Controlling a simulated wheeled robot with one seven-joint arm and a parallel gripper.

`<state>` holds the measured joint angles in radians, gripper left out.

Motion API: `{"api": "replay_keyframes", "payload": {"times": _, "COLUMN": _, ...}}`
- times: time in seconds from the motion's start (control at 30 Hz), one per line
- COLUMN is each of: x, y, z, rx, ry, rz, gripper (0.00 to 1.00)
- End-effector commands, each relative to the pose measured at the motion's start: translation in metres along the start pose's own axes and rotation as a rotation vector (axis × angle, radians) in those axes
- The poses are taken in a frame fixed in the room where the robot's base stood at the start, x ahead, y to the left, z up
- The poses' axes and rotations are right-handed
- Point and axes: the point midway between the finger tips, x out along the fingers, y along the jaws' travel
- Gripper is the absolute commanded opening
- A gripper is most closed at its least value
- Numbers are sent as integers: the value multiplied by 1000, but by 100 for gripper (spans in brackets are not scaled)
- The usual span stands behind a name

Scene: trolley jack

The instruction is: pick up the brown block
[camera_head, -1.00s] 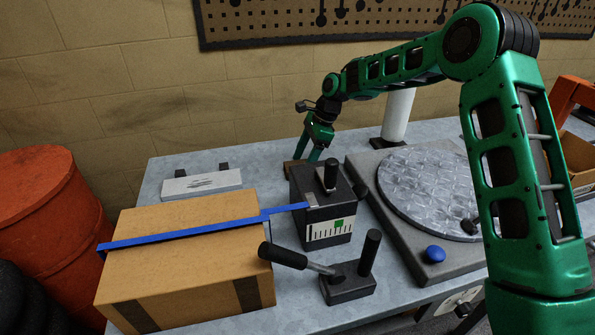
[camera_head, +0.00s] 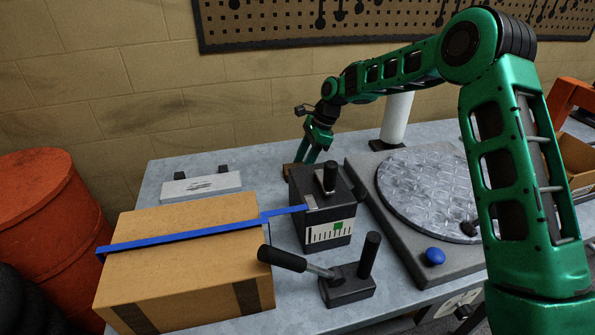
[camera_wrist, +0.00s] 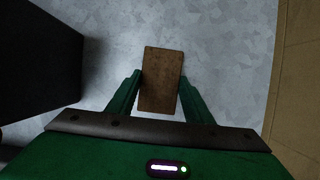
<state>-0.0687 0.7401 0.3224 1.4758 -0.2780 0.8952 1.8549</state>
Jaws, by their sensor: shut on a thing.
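The brown block (camera_wrist: 161,80) is a plain rectangular piece between the two green fingers of my gripper (camera_wrist: 160,92) in the wrist view. My gripper is shut on its near part, and the far part sticks out past the fingertips. In the head view, my gripper (camera_head: 311,158) is at the back of the table, behind the black box. The block (camera_head: 289,171) shows there only as a small brown patch at the fingertips. I cannot tell whether it touches the table.
A black box (camera_head: 318,213) with a scale stands just in front of my gripper. A cardboard box (camera_head: 190,273) with a blue strip, a white slab (camera_head: 200,186) and a round plate (camera_head: 425,190) on a grey base stand around. Bare table shows between the slab and the gripper.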

Motion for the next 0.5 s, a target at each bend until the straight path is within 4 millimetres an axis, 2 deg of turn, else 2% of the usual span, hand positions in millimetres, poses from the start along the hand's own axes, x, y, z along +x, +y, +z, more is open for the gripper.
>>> {"api": "replay_keyframes", "payload": {"times": 0.27, "x": -11, "y": -1, "z": 5, "rx": -1, "ry": 0, "rz": -2, "gripper": 21}}
{"api": "replay_keyframes", "payload": {"times": 0.37, "x": -23, "y": -1, "z": 9, "rx": -1, "ry": 0, "rz": -3, "gripper": 21}}
{"api": "replay_keyframes", "payload": {"times": 0.5, "x": -52, "y": -1, "z": 22, "rx": -2, "ry": -1, "rz": -4, "gripper": 21}}
